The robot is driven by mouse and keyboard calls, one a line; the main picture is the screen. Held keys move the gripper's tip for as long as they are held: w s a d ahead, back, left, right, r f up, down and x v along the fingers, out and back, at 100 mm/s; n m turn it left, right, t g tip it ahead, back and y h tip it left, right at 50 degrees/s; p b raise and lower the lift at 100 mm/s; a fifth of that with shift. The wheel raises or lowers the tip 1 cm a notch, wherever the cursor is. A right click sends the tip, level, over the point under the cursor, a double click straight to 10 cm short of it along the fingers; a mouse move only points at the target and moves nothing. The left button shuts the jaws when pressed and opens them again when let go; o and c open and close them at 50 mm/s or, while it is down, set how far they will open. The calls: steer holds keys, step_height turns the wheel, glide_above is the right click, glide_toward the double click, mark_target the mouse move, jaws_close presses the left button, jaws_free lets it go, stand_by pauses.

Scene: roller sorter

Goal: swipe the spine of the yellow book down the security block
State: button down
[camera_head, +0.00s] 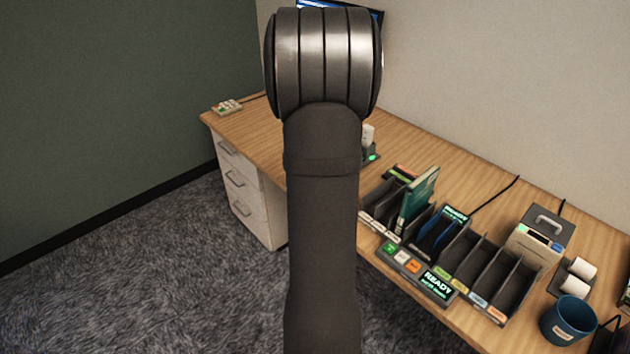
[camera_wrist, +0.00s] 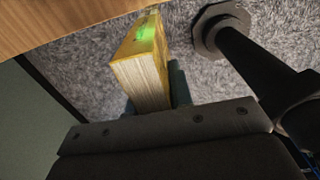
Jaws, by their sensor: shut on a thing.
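The yellow book (camera_wrist: 133,50) is in the wrist view, with its pale page block towards the camera. A green glow shows on its yellow face near the far end. My gripper (camera_wrist: 154,97) is shut on the book, with a dark finger on each side. The book is close to the wooden desk edge, with carpet behind it in this view; I cannot tell whether it touches the desk. In the head view my arm hides the gripper and the book. I cannot identify the security block with certainty in either view.
The desk (camera_head: 430,165) carries a dark slotted sorter (camera_head: 460,250) holding a green book (camera_head: 418,197) and a blue book (camera_head: 440,232). A panel reading READY (camera_head: 437,284) is in front. A small green-lit device (camera_head: 371,153) is partly hidden.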

steer(key=shift+r, duration=3.05)
steer(key=m, duration=0.1)
steer(key=d+m, duration=0.1)
steer(key=r+m, duration=0.1)
steer(key=shift+w+d, duration=0.25)
steer(key=d+r+m, duration=0.3)
steer(key=d+m, duration=0.1)
steer(key=m, duration=0.8)
steer(key=w+d+r+m, duration=0.1)
steer(key=d+r+m, duration=0.3)
steer(key=m, duration=0.8)
steer(key=shift+d+r, duration=0.15)
steer(key=shift+d, duration=0.5)
